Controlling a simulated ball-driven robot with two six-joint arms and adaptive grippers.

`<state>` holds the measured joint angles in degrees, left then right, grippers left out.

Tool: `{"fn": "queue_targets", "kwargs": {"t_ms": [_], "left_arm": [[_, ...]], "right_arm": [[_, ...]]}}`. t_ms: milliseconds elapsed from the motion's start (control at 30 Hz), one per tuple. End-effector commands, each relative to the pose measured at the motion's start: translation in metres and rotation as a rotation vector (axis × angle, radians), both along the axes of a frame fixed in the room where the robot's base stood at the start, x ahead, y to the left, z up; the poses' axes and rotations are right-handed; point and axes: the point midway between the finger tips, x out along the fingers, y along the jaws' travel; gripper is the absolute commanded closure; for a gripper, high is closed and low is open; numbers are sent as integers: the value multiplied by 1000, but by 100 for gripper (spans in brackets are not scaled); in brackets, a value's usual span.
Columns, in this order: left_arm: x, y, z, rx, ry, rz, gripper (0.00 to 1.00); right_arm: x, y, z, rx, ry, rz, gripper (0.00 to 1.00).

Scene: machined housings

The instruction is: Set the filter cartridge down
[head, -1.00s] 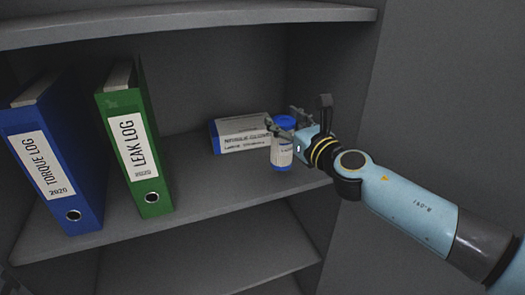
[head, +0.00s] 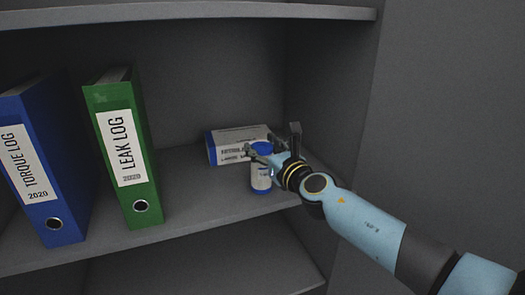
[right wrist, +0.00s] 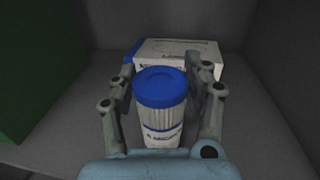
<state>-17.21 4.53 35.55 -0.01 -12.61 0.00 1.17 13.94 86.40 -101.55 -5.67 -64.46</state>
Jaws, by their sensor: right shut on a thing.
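The filter cartridge (head: 261,179) is a small white cylinder with a blue cap and a blue lower band. It is upright at the middle shelf, in front of a white and blue box. In the right wrist view the cartridge (right wrist: 160,110) stands between the fingers of my right gripper (right wrist: 165,95), which is shut on it. In the head view my right gripper (head: 268,157) reaches in from the right at the cap's height. I cannot tell whether the cartridge's base touches the shelf. My left gripper is not in view.
The white and blue box (head: 236,145) lies behind the cartridge; it also shows in the right wrist view (right wrist: 185,52). A green binder (head: 125,150) and a blue binder (head: 42,170) stand at the left. The shelf (head: 195,190) is clear between binder and cartridge.

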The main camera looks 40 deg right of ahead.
Motion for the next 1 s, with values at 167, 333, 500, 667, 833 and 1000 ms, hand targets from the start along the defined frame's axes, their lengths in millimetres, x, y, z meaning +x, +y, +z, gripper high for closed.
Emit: {"fn": "queue_targets", "kwargs": {"t_ms": [167, 333, 500, 667, 833, 1000], "left_arm": [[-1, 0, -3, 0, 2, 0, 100], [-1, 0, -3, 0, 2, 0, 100], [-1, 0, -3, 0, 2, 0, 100], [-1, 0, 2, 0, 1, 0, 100], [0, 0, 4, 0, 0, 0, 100], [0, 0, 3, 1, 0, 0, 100]], "right_arm": [[0, 0, -3, -1, 0, 0, 45], [0, 0, -2, -1, 0, 0, 27], [0, 0, -2, -1, 0, 0, 27], [-2, 0, 2, -1, 1, 0, 27], [-33, 3, 0, -2, 2, 2, 27], [-73, 8, -1, -2, 3, 2, 27]]}}
